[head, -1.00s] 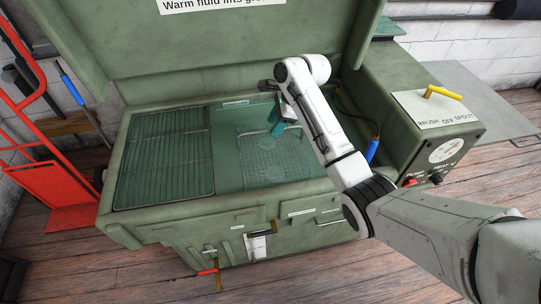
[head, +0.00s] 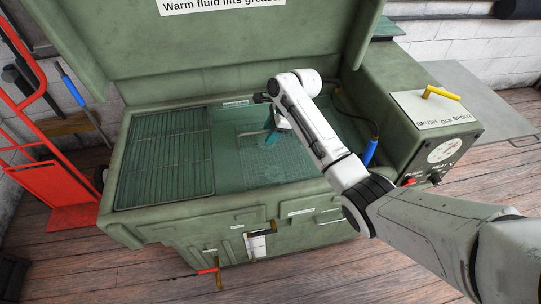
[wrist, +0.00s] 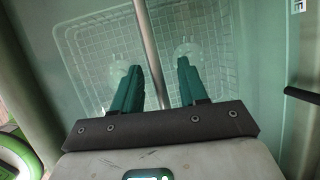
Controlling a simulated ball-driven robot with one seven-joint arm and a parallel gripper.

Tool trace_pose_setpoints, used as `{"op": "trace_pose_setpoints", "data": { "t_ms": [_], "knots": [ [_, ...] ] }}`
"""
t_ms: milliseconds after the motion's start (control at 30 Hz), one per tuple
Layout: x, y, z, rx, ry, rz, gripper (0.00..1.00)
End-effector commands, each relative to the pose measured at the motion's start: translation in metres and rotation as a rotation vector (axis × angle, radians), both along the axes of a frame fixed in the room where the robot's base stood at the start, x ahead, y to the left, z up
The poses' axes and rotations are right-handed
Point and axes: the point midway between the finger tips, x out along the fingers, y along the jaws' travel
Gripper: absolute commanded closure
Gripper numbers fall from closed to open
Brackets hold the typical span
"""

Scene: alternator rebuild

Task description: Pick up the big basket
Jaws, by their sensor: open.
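A wire-mesh basket (head: 262,170) lies under the greenish fluid in the washer tank (head: 226,172). Its mesh also shows in the wrist view (wrist: 215,22), beneath my fingers. My gripper (head: 271,138) is over the basket with its teal fingers pointing down. In the wrist view my gripper (wrist: 155,68) has its fingers apart, with a thin metal bar (wrist: 147,45) running between them. The bar looks like the basket's handle, but its join to the basket is hidden. Pale rings show on the fluid at the fingertips.
A wire rack (head: 165,150) covers the tank's left side. The raised lid (head: 220,50) stands behind. A blue-handled brush (head: 370,152) is at the tank's right, beside the control box (head: 420,110). A red hand truck (head: 50,185) stands at far left.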

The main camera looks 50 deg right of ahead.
Motion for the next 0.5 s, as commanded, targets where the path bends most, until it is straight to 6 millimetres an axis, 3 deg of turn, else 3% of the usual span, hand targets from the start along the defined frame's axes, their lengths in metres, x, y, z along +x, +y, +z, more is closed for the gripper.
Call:
{"op": "trace_pose_setpoints", "data": {
  "t_ms": [500],
  "knots": [
    [-0.0001, 0.0006, -0.0026, 0.0, 0.0, 0.002, 0.59]
  ]
}}
